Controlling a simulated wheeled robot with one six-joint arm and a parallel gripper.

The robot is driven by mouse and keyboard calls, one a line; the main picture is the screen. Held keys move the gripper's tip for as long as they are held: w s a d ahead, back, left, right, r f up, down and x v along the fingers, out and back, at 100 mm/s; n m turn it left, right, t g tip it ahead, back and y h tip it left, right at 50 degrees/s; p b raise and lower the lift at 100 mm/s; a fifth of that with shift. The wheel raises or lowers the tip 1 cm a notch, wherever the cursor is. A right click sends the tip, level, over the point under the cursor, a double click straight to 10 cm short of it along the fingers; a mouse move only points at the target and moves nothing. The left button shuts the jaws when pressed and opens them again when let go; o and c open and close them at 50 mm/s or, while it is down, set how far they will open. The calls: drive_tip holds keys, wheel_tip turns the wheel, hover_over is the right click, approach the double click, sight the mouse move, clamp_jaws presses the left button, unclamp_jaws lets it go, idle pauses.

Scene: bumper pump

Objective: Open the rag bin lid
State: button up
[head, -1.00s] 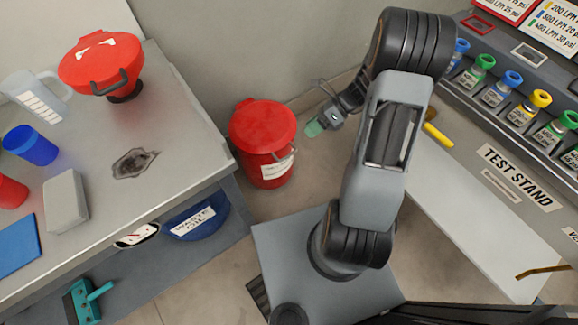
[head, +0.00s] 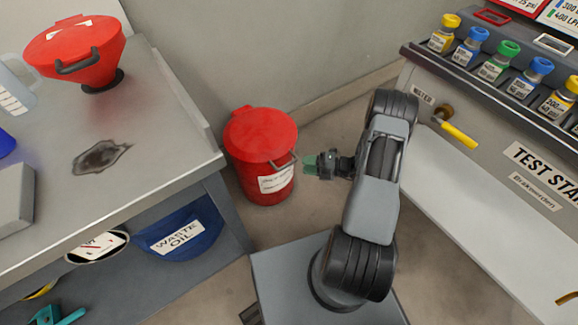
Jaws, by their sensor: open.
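The rag bin (head: 267,178) is a red can with a white label, standing on the floor between the bench and the test stand. Its red domed lid (head: 260,132) is down on the can. A grey bar handle (head: 285,160) juts from the lid's right front edge. My gripper (head: 308,164) has green fingertips and points left, level with the handle. The tips are at or just right of the handle; whether they touch it I cannot tell. The gap between the fingers is too small to see here.
A grey bench (head: 150,170) stands at left, with a red funnel-shaped vessel (head: 75,50) and a dark stain on top. A blue waste oil tub (head: 180,235) is below. The test stand (head: 480,160) with capped bottles and a yellow-handled valve (head: 457,134) is at right.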

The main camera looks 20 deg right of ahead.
sight(289, 163)
drive_tip(key=b+x, duration=0.1)
drive_tip(key=x, duration=0.6)
drive_tip(key=shift+a, duration=0.2)
clamp_jaws()
idle(0.4)
